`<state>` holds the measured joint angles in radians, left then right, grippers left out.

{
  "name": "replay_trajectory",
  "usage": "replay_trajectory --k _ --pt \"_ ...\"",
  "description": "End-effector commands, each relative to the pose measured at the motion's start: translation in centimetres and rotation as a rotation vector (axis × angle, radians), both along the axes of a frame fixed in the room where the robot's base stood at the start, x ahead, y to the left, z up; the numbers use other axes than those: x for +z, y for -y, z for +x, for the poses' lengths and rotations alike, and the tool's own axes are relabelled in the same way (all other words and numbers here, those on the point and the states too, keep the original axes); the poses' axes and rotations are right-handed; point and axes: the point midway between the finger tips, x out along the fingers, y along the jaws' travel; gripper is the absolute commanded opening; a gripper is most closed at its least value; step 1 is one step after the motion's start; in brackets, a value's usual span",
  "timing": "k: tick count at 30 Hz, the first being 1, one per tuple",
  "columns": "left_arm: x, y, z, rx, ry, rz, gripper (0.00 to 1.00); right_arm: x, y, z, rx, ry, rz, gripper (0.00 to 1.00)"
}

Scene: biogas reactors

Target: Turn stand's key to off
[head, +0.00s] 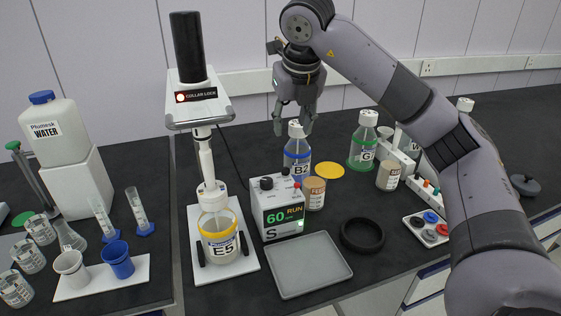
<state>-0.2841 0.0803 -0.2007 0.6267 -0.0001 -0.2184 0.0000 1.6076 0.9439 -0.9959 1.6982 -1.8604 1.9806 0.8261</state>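The stirring stand (200,105) has a black motor on top, a red-lit "COLLAR LOCK" label and a white base. Bottle E5 (219,240) sits on that base under the shaft. The white control box (277,208) marked S stands right of it and shows a green "60 RUN". Its top carries black knobs (266,183) and a red-tipped part (297,186); which one is the key I cannot tell. My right gripper (293,130) points down, fingers apart and empty, above and behind the box, around or just behind the top of bottle B2 (297,160). My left gripper is out of view.
A feed jar (314,193) and bottle B2 stand close behind the box. An empty grey tray (312,265) lies in front, with a black ring (362,235) to its right. Bottle G (363,145) is farther right. Cups and a water jug (55,130) stand left.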

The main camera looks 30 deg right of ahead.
Motion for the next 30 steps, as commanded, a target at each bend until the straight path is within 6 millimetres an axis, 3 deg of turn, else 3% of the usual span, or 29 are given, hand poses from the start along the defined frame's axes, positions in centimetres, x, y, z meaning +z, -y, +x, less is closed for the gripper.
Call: replay_trajectory --k 9,14,21,30 --pt "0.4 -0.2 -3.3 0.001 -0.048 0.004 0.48 -6.0 0.9 2.2 0.002 -0.005 0.0 0.39" --pt "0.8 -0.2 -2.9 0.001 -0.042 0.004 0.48 -9.2 1.4 3.4 0.003 -0.004 0.0 0.39" --pt "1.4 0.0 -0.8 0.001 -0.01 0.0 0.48 -13.2 2.0 5.0 0.003 -0.003 0.001 0.39" --pt "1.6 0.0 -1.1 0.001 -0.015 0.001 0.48 -15.1 2.3 5.7 0.005 0.001 0.001 0.39"
